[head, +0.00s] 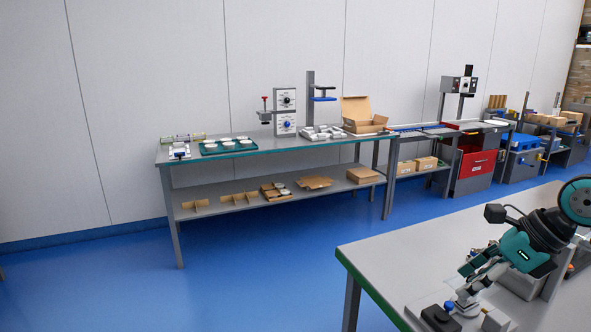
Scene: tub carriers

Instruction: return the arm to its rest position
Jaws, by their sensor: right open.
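My right gripper (472,277) is over the near workbench (400,255) at the lower right, on a teal and black arm that comes in from the right edge. Its fingers point down and to the left, apart, and I see nothing held between them. A pale metal fixture (466,306) on the bench is just below the fingers; I cannot tell whether they touch it. My left gripper is not in view.
A black block (438,318) and a small box (496,319) are beside the fixture. The bench's left part is bare. Blue floor (270,270) separates it from a long wall bench (300,143) with a green tray (228,147) and an open carton (362,120).

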